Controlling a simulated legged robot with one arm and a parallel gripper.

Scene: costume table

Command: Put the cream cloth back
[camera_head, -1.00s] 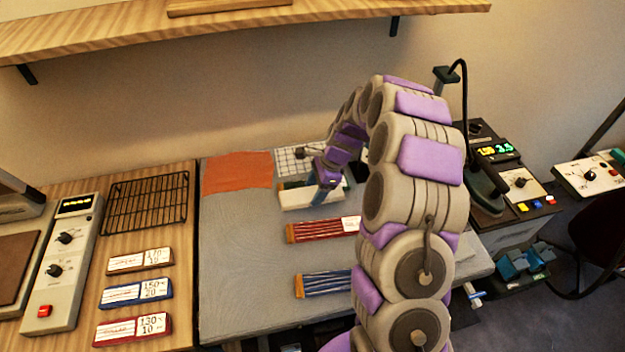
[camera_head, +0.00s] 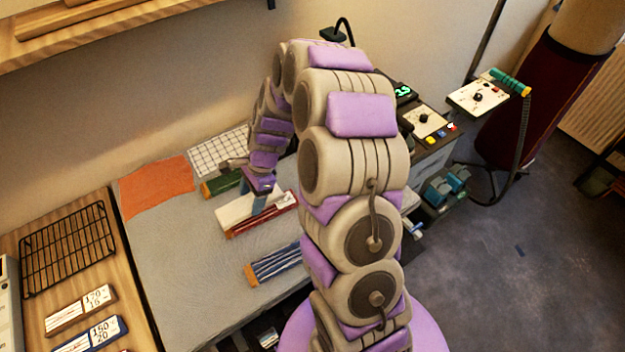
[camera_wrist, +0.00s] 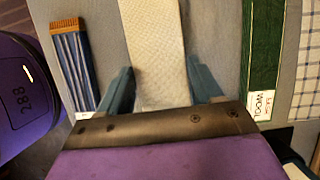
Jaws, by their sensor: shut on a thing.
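The cream cloth (camera_head: 234,211) is a pale folded strip over the grey table surface (camera_head: 190,260). In the wrist view the cream cloth (camera_wrist: 158,45) runs lengthwise between my two blue-grey fingers. My gripper (camera_head: 258,204) is shut on it; the fingers also show in the wrist view (camera_wrist: 160,85). In the head view the cloth lies between the green-banded cloth (camera_head: 222,184) and the red cloth bundle (camera_head: 264,216), overlapping the red one in the picture. The red bundle does not show in the wrist view. I cannot tell whether the cream cloth touches the table.
A blue striped bundle (camera_head: 274,266) lies nearer me. An orange cloth (camera_head: 157,185) and a checked cloth (camera_head: 220,152) lie at the back. A wire rack (camera_head: 68,248) and labelled blocks (camera_head: 82,310) are left. Grey table around the orange cloth's front is bare.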

